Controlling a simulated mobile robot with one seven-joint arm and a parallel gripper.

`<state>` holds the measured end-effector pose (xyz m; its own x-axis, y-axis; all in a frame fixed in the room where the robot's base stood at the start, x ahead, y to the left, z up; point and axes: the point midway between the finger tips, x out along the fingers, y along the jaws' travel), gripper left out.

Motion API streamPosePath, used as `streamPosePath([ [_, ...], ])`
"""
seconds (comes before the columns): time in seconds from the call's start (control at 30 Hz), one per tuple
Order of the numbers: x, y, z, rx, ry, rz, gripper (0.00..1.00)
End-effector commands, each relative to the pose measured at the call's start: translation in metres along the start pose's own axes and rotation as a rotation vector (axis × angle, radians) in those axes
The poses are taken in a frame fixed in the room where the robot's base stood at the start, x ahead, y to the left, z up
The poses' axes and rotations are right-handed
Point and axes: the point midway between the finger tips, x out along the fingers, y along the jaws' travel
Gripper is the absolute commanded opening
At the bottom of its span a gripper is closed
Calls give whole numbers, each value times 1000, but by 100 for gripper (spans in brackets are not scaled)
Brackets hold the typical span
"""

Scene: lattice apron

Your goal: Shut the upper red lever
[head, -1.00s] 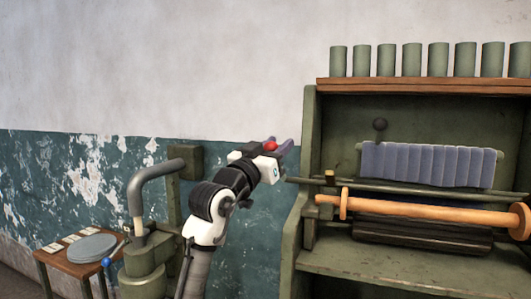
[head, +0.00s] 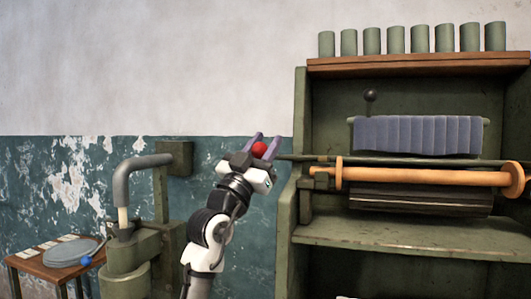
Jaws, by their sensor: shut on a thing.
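The round red knob (head: 259,149) of the lever shows between the two purple-grey fingers of my gripper (head: 268,138), just left of the green cabinet. My gripper is shut on this knob, with its fingers pointing up and to the right. The lever's shaft and pivot are hidden behind my gripper and wrist, so I cannot tell the lever's angle. No second red lever shows.
The green cabinet (head: 299,115) holds a wooden roller (head: 430,178), a grey pleated cloth (head: 415,135) and a dark ball knob (head: 370,95). Several green cups line its top shelf (head: 420,63). A bent grey pipe (head: 145,163) and a small table (head: 38,267) stand left.

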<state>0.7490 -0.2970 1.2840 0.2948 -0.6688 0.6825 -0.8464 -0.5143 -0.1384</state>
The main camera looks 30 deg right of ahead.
Motion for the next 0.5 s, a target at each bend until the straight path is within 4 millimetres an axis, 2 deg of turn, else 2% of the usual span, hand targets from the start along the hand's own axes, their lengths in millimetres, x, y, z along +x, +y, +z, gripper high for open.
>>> streamPosePath([
  [0.13,-8,3,4,0,2,2,0],
  [0.5,-12,4,5,0,2,3,0],
])
